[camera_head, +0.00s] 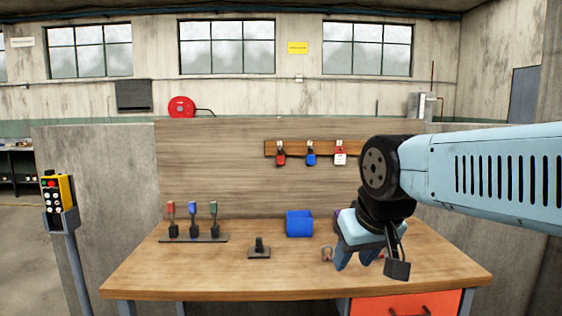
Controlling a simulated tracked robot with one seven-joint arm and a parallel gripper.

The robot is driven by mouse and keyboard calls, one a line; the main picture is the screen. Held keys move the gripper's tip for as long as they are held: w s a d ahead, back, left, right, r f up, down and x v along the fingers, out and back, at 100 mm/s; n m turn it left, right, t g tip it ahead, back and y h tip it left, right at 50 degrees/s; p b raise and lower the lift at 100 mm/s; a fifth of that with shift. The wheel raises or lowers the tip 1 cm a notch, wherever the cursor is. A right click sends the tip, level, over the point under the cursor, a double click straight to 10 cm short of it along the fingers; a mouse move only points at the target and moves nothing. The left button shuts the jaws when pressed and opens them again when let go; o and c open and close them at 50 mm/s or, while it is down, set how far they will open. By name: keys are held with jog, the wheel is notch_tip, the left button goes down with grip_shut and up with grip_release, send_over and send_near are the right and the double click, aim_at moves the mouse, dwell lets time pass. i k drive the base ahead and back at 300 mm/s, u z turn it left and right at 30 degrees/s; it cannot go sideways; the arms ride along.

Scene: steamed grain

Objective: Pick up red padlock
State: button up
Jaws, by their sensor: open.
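A red padlock (281,159) hangs at the left end of a wooden rack (325,147) on the back panel. A small shackle-like item (327,253) is beside the left finger; my gripper may hide part of what is there.
On the wooden workbench (240,280) stand a row of red, blue and green-topped levers (193,222), a small black stand (260,249) and a blue box (299,224). A yellow button box (58,193) stands on a post at left. The bench's front middle is clear.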

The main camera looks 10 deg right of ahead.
aim_at(280, 159)
jog(key=z, duration=0.4)
jog(key=i, duration=1)
jog(key=u, duration=0.45)
